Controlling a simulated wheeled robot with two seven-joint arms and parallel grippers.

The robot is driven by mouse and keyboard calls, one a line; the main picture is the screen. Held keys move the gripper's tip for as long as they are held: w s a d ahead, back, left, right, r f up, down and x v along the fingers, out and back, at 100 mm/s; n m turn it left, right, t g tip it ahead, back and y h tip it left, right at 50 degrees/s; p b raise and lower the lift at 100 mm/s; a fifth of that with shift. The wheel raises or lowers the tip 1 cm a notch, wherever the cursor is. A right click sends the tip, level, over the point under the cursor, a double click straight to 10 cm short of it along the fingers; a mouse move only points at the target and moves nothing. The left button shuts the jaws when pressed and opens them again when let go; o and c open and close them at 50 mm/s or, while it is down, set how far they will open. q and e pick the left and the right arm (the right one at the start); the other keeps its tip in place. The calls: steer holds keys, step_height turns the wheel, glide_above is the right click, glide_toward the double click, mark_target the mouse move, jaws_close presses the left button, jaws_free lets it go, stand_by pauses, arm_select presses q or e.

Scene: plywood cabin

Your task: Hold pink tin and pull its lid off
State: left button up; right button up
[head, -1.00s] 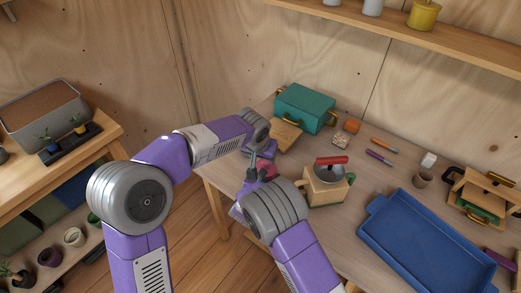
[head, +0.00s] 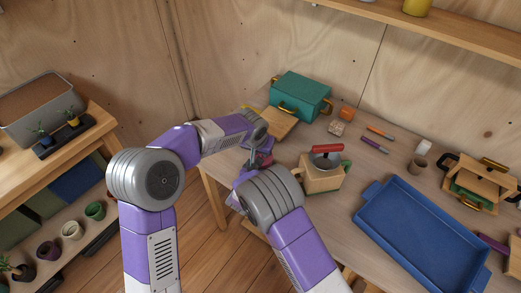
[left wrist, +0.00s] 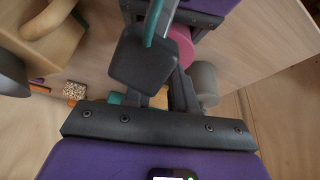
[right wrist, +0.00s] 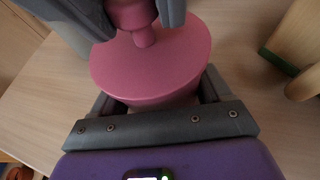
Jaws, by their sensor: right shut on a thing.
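The pink tin (right wrist: 150,95) shows in the right wrist view, with its round lid (right wrist: 150,60) on top and a knob (right wrist: 132,15) rising from the lid. My right gripper (right wrist: 158,100) is shut on the tin's body, one finger on each side. My left gripper's dark fingers flank the knob at the top of that view and look open; whether they touch it cannot be told. In the left wrist view, part of the pink tin (left wrist: 181,45) shows beyond my left gripper (left wrist: 160,85). In the head view my arms mostly hide the tin.
A teal case (head: 300,95) and a wooden board (head: 275,124) lie behind. A blue tray (head: 425,240) fills the right front. Shelves with pots stand at the left.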

arm_select(q)
jaws_close()
steer(key=shift+r, duration=0.25)
stand_by(0.4)
steer(key=shift+r, duration=0.95)
steer(key=shift+r, duration=2)
arm_select(e)
steer(key=o, duration=1.5)
steer(key=shift+c, duration=0.2)
